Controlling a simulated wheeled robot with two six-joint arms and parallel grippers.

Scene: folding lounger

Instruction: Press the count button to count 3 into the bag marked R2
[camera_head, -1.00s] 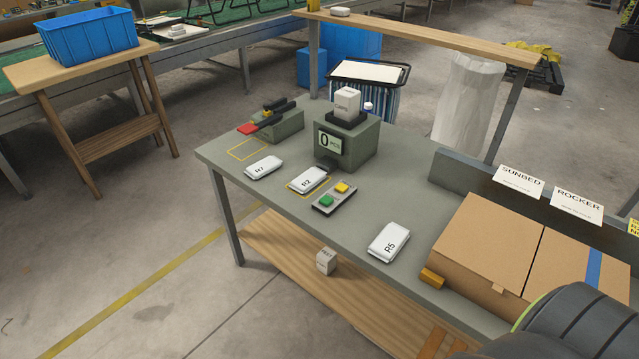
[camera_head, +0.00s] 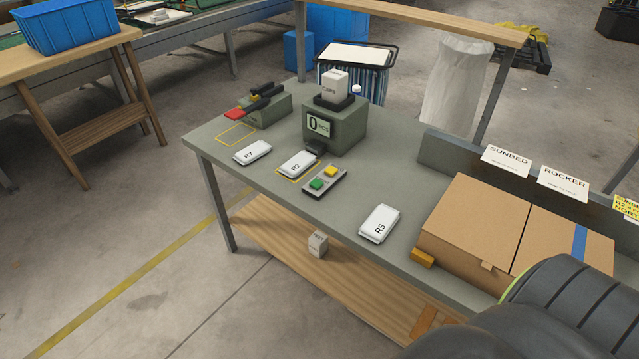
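The bag marked R2 (camera_head: 298,164) lies flat in a yellow outlined square under the front of the green-grey counting machine (camera_head: 345,133). The machine's display (camera_head: 319,126) reads 0 PCS, and a white box marked CAPS (camera_head: 335,85) sits on top. A small button box (camera_head: 325,183) stands just right of R2, with a green button (camera_head: 317,184) and a yellow button (camera_head: 331,171); I see no readable label on either. Neither gripper is in view; only a dark part of my arm shows at the lower right.
Bag R7 (camera_head: 252,153) lies left of R2 and bag R5 (camera_head: 379,223) to the right. A sealer-like device with a red tab (camera_head: 258,108) stands at the back left. Cardboard boxes (camera_head: 474,226) fill the bench's right end. The bench top (camera_head: 262,191) is clear along the front left.

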